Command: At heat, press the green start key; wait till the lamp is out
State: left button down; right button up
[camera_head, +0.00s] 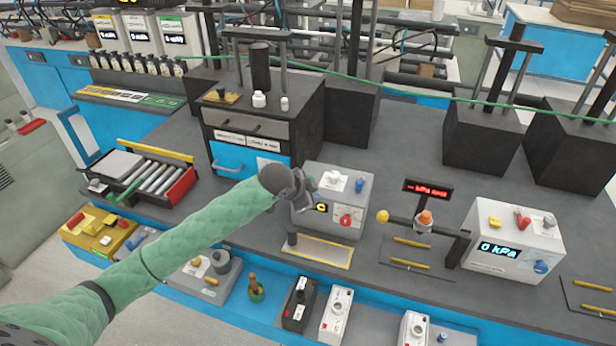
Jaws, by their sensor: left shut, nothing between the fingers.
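My left gripper (308,184) comes in from the left on a green-sleeved arm. It is shut and empty, at the upper left of a grey box (352,222) on the bench. I cannot tell whether it touches the box. The box has a white knob (335,178), a blue knob (359,185), a small dark display (321,208) with a yellow sign, and a red padlock-shaped mark (345,221). No green key or lit lamp can be made out on it; the gripper covers part of its top left. My right gripper is not in view.
A yellow-edged pad (318,252) lies in front of the box. A white pressure box (513,243) reading 0 kPa and a red sign (428,189) stand to the right. A dark press (262,120) with a blue drawer stands behind. A roller tray (150,178) is at left.

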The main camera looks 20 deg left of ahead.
pick_arm(q)
jog(key=w+a+r+m, duration=0.1)
jog(key=w+a+r, duration=0.4)
jog(key=w+r, duration=0.3)
notch_tip(320, 180, up, 3)
jog(key=shift+w+a+m+t+p, duration=0.2)
jog(key=shift+m+t+p, duration=0.1)
jog(key=shift+m, duration=0.1)
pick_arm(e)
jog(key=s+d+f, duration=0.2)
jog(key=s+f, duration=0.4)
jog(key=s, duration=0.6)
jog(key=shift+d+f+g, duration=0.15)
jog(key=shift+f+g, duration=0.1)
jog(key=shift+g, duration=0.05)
pick_arm(q)
jog(key=shift+f, duration=0.15)
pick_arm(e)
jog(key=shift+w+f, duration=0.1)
